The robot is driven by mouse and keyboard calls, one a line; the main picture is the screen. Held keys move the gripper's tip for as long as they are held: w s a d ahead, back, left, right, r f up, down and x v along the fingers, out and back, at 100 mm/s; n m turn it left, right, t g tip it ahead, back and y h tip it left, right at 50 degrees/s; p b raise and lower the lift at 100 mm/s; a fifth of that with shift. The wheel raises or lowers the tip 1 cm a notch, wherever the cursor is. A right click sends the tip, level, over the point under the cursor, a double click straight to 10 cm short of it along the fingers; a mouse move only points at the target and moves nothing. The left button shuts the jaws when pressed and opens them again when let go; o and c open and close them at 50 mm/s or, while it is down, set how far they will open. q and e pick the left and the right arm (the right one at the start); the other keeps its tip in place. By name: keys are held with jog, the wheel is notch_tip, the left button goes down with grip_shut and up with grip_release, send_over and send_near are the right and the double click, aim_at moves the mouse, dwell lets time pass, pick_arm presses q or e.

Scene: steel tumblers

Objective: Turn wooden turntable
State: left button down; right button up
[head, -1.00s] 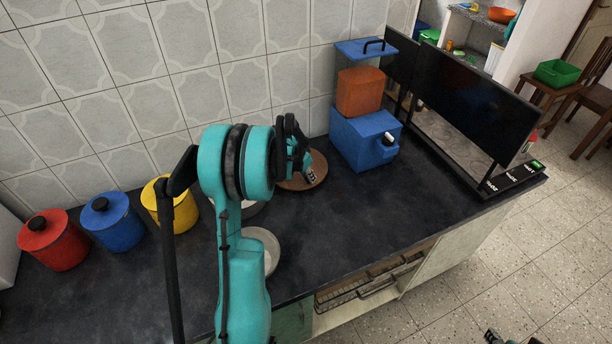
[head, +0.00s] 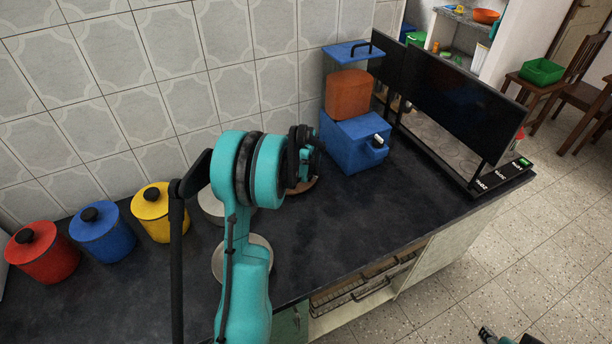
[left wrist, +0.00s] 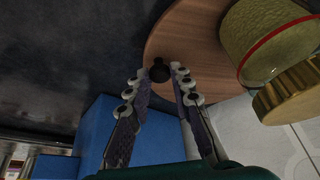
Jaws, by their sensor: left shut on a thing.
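The round wooden turntable (left wrist: 185,45) fills the upper middle of the left wrist view, with a black knob (left wrist: 159,69) near its edge. My left gripper (left wrist: 157,78) has its two fingers on either side of this knob and is shut on it. A yellow-green jar with a red band (left wrist: 262,38) and a gold lid (left wrist: 290,92) shows at the turntable's right side. In the head view, my left gripper (head: 307,160) hides most of the turntable; only a bit of its rim (head: 303,188) shows. A dark tip of my right gripper (head: 488,335) shows at the bottom edge, cut off.
A blue dispenser (head: 352,148) stands close right of the turntable, with black screens (head: 465,105) farther right. Red (head: 42,253), blue (head: 103,232) and yellow (head: 158,212) canisters stand left. Pale round dishes (head: 232,265) lie beneath my left arm. The front right counter is clear.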

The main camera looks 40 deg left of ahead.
pick_arm(q)
jog(key=shift+w+a+n+g+y, duration=0.1)
jog(key=shift+w+n+g+y, duration=0.25)
jog(key=shift+w+n, duration=1.1)
jog(key=shift+w+a+n+g+y, duration=0.3)
jog(key=shift+w+n, duration=0.3)
jog(key=shift+n, duration=0.25)
jog(key=shift+w+a+n+g+y, duration=0.15)
jog(key=shift+w+a+n+y, duration=0.1)
jog(key=shift+w+n, duration=0.45)
jog(key=shift+w+a+n+g+y+p, duration=0.15)
jog(key=shift+w+a+n+g+p, duration=0.2)
jog(key=shift+n, duration=0.45)
jog(key=shift+w+a+n+g+y+p, duration=0.2)
jog(key=shift+w+a+n, duration=0.15)
jog(key=shift+w+n, duration=0.35)
jog(key=shift+w+a+n+g+p, duration=0.15)
jog(key=shift+w+a+n+g, duration=0.25)
jog(key=shift+n, duration=0.3)
jog(key=shift+w+a+n+g+p, duration=0.2)
jog(key=shift+a+n, duration=0.3)
jog(key=shift+n, duration=0.2)
jog(key=shift+a, duration=0.15)
jog(key=c, duration=1.3)
grip_release()
jog(key=shift+c, duration=0.2)
